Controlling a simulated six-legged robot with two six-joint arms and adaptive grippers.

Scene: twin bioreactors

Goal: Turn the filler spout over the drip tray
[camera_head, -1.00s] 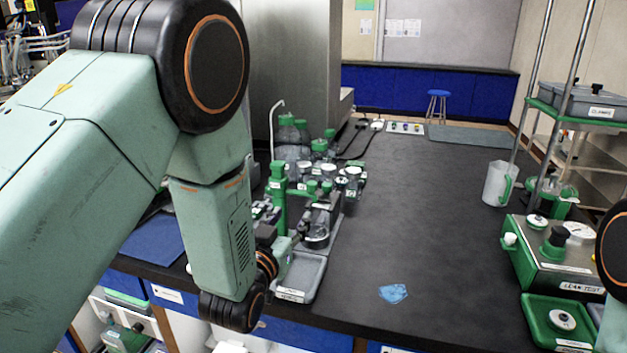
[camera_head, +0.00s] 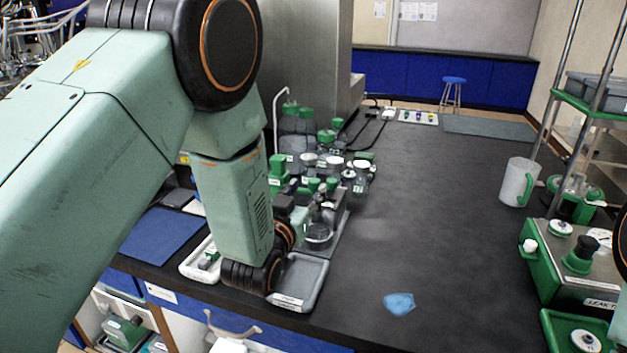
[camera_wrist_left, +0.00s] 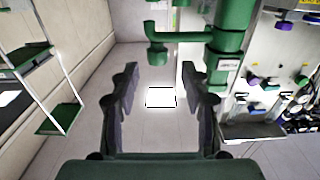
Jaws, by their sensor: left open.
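The green filler (camera_head: 277,170) stands at the left of the black bench, partly hidden behind my left arm. In the left wrist view, its green spout (camera_wrist_left: 168,38) sticks out to the left from an upright green post and ends in a short downward nozzle. The grey drip tray (camera_head: 316,270) lies at the bench's front edge, its left side covered by my wrist. My left gripper (camera_wrist_left: 160,76) is open and empty, its fingers pointing towards the spout, which shows just beyond their tips. In the head view the fingers are hard to make out. My right gripper is out of view.
Green-capped bottles and jars (camera_head: 328,138) crowd behind the filler. A white tray (camera_head: 199,262) lies left of my wrist. A blue cloth (camera_head: 399,303) lies on the otherwise clear middle bench. A jug (camera_head: 518,182) and a green-and-steel tester (camera_head: 570,262) stand at the right.

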